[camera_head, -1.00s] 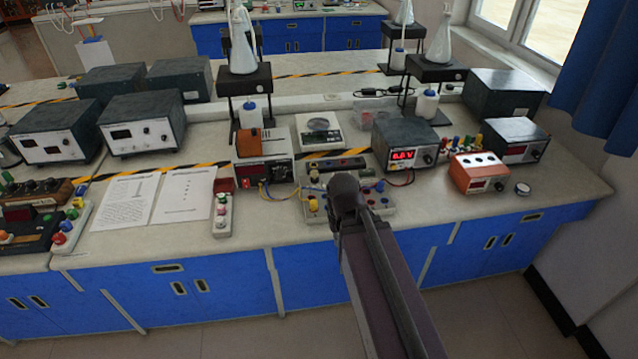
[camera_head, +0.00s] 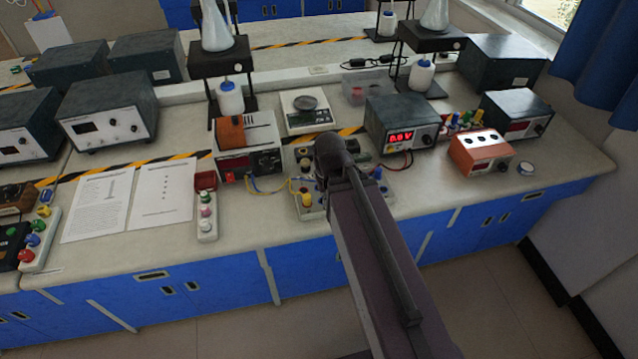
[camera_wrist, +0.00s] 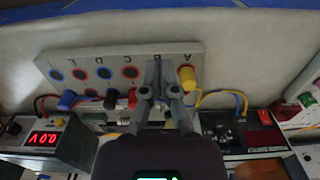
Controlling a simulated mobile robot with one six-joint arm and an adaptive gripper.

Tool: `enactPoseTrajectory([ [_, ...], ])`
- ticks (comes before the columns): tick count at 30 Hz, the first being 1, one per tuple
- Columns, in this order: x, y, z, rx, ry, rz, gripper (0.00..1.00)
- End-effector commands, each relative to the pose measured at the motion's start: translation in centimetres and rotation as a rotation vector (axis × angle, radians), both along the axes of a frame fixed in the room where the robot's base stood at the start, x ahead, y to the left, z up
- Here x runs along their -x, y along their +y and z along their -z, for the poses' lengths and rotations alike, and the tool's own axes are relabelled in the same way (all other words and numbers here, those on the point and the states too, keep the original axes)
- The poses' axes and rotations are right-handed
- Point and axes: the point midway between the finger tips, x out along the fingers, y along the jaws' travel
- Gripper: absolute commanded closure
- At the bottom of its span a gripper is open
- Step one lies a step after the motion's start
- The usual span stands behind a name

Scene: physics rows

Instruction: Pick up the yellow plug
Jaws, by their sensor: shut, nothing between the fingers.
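The yellow plug (camera_head: 306,201) stands upright on the near left corner of a pale socket board (camera_head: 314,212) on the bench. In the wrist view the yellow plug (camera_wrist: 187,77) stands by the letter A, at the right end of the board (camera_wrist: 75,62). My gripper (camera_wrist: 161,63) is shut and empty over the board, just left of the plug in that view. It looks apart from the plug, but the height gap is hard to judge. In the head view my arm hides the gripper and the middle of the board.
Blue plugs, a red plug and cables lie close behind the board. A power supply with a red display (camera_head: 402,122) stands right of it, a meter (camera_head: 248,150) left. A strip with coloured plugs (camera_head: 206,212) stands farther left. Bare bench lies along the front edge.

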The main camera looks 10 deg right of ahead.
Motion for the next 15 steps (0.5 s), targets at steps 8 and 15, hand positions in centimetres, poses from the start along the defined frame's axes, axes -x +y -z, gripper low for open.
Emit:
enactPoseTrajectory([
  [8,0.01,0.0,0.0,0.0,0.0,0.0,1.0],
  [15,-0.07,0.03,-0.07,0.0,0.0,0.004,0.67],
])
